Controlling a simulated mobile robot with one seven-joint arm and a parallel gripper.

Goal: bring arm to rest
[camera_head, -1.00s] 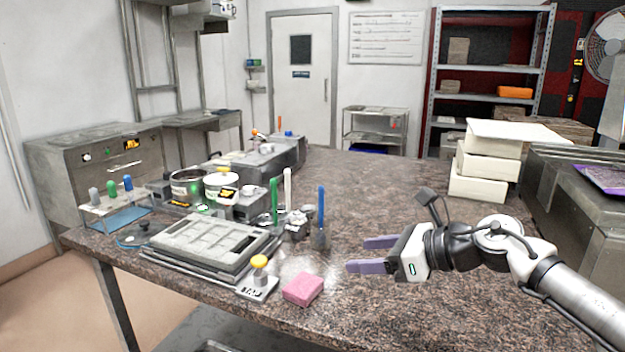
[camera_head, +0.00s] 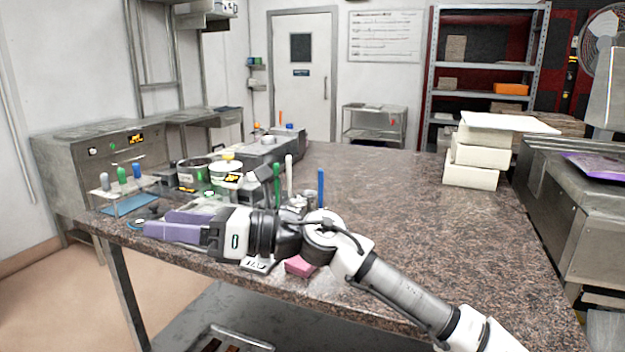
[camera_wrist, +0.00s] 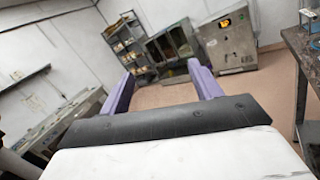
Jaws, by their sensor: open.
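My gripper (camera_head: 172,225) is stretched out to the left in the head view, above the left front edge of the table. Its two purple fingers are apart with nothing between them. In the wrist view the open fingers (camera_wrist: 161,85) point over the floor toward a far wall with cabinets. My arm runs from the lower right of the head view up to the gripper. The arm and gripper cover most of the grey mould tray.
The speckled table (camera_head: 400,215) is clear at its middle and right. A pink block (camera_head: 299,266) lies just below my arm. Upright green, white and blue tools (camera_head: 320,185) stand behind it. White blocks (camera_head: 472,175) are stacked at the right. A steel cabinet (camera_wrist: 228,42) shows in the wrist view.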

